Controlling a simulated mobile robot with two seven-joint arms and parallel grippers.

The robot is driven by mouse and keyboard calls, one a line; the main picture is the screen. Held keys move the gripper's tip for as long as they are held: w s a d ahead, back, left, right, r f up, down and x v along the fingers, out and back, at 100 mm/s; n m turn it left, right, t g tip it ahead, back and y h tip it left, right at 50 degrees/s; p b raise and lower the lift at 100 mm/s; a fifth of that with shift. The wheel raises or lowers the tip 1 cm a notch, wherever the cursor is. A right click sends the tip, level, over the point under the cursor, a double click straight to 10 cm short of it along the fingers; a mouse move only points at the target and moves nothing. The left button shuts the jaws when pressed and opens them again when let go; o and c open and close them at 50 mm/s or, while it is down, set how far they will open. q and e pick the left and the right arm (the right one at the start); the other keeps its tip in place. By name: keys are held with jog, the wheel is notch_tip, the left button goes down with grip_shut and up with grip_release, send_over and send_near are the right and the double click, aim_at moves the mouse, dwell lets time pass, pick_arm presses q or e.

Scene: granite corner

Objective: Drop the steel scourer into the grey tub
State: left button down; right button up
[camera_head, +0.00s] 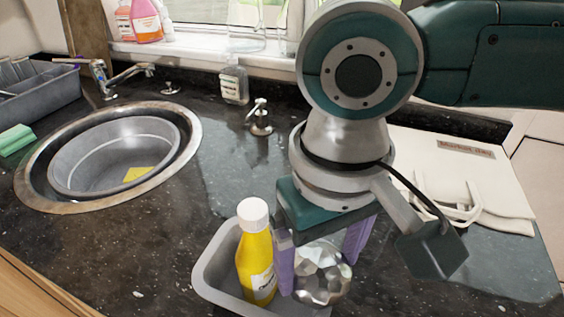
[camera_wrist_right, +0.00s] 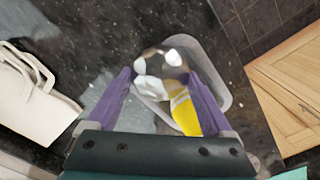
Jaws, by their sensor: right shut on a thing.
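The steel scourer (camera_head: 322,274) is a shiny, faceted silver ball. My right gripper (camera_head: 322,255) has its purple fingers shut on it; the scourer also shows between the fingertips in the right wrist view (camera_wrist_right: 160,72). The grey tub (camera_head: 212,268) is a rectangular container on the counter at the bottom centre. The scourer overlaps the tub's right part in the head view and its rim (camera_wrist_right: 222,72) in the wrist view. How high it is above the tub is hard to tell. My left gripper is not in view.
A yellow bottle with a white cap (camera_head: 256,255) stands in the tub, close beside my gripper. A round grey basin (camera_head: 85,160) sits in the sink at left. A soap pump (camera_head: 260,118) and cream bag (camera_head: 450,175) are behind. The dark counter left of the tub is clear.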

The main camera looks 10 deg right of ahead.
jog(key=shift+f, duration=0.45)
jog(key=o, duration=1.2)
jog(key=shift+r, duration=0.1)
